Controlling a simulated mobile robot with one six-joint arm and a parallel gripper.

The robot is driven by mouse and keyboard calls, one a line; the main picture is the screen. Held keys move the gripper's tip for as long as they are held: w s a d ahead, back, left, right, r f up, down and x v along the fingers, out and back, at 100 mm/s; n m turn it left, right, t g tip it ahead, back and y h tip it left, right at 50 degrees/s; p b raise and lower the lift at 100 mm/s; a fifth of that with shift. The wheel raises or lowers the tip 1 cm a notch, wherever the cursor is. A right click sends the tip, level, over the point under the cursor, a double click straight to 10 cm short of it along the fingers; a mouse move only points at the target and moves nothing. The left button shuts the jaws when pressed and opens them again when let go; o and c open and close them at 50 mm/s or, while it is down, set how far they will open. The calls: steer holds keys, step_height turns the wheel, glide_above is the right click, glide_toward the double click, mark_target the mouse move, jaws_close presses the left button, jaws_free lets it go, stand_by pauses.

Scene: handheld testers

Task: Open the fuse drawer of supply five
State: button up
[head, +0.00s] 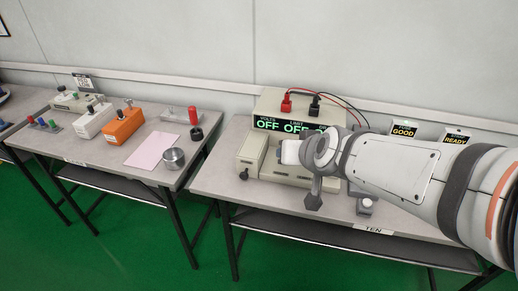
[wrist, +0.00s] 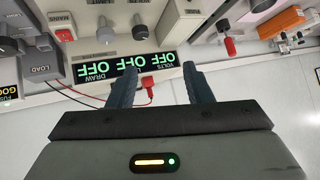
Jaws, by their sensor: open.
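The cream power supply (head: 300,105) stands on the right-hand bench. Its display (head: 277,125) reads OFF, and it shows upside down in the wrist view (wrist: 128,66). No number five is readable on it. A cream box-like part (head: 252,148) with a black knob (head: 243,175) juts out at its left front; it also shows in the wrist view (wrist: 180,22). I cannot tell whether it is the fuse drawer. My gripper (wrist: 158,72) is open and empty, its fingers apart over the supply's display side. My arm hides the supply's right part in the head view.
A red plug (head: 286,103) and a black plug (head: 314,105) with leads stand on top of the supply. Signs GOOD (head: 404,129) and READY (head: 456,137) stand behind. The bench edge is labelled TEN (head: 373,230). The left bench holds an orange tester (head: 124,127) and a metal cup (head: 174,159).

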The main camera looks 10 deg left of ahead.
steer(key=w+a+f+t+y+b, duration=0.1)
steer(key=w+a+f+t+b, duration=0.2)
steer(key=a+f+b, duration=0.35)
steer(key=m+t+h+b, duration=0.25)
steer(key=t+b, duration=0.25)
steer(key=b, duration=0.5)
glide_toward(243, 177)
steer(key=shift+n, duration=0.25)
steer(key=w+r, duration=0.1)
steer(key=w+a, duration=0.1)
steer(key=w, duration=0.1)
steer(key=w+r, duration=0.1)
steer(key=shift+w+a+r, duration=0.3)
steer(key=shift+w+r, duration=0.05)
steer(key=shift+w, duration=0.05)
steer(key=s+f+m+t+h+b, duration=0.1)
steer(key=s+f+h+b, duration=0.2)
steer(key=f+h+b, duration=0.1)
steer(key=w+b, duration=0.1)
steer(key=w, duration=0.2)
steer(key=w+b, duration=0.1)
steer(key=w, duration=0.3)
steer(key=shift+r, duration=0.2)
jaws_close()
